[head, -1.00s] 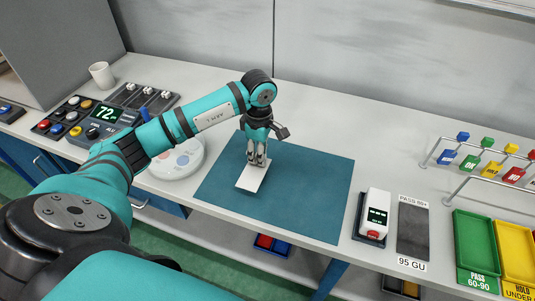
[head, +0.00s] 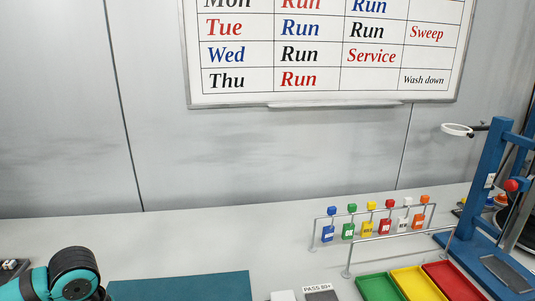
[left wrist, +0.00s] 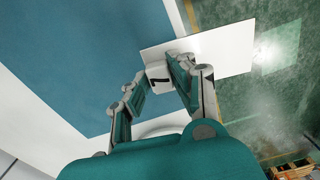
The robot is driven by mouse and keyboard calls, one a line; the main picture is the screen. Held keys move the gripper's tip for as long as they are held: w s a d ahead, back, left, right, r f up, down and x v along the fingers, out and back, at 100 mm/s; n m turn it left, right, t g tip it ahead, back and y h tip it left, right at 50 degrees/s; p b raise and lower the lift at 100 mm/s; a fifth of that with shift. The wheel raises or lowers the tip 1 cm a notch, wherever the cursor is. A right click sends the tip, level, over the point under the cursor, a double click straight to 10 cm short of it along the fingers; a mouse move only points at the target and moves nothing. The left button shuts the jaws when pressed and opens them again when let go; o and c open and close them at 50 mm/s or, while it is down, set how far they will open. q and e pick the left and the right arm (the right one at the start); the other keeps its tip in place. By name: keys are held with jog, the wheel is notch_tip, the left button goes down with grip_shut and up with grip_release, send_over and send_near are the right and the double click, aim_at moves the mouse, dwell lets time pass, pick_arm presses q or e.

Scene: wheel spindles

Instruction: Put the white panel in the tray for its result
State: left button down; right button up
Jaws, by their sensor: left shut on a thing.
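The white panel (left wrist: 232,48) shows in the left wrist view, beyond the mat's edge and partly over the green floor. My left gripper (left wrist: 168,84) is shut on the panel's near end. A small white block with a dark mark sits between the fingers; I cannot tell what it is. In the head view only part of my left arm shows at bottom left, and panel and gripper are out of frame. The green tray (head: 378,288), yellow tray (head: 418,284) and red tray (head: 455,280) stand at lower right, their front labels cut off. My right gripper is not in view.
A rail with coloured tags (head: 376,224) stands behind the trays. A blue stand (head: 490,180) rises at right. The blue mat (head: 185,287), a white device (head: 283,295) and a dark tile (head: 322,295) lie along the bottom. A schedule board (head: 330,50) hangs above.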

pick_arm(q)
jog(key=d+m, duration=0.4)
jog(key=m, duration=0.1)
jog(key=d+r+m, duration=0.1)
jog(key=d+m, duration=0.2)
jog(key=shift+w, duration=0.25)
jog(key=d+r+m, duration=0.1)
jog(key=d+m, duration=0.5)
jog(key=m, duration=0.5)
jog(key=shift+s+d+r, duration=0.25)
jog(key=shift+s+r, duration=0.15)
jog(key=shift+s, duration=0.05)
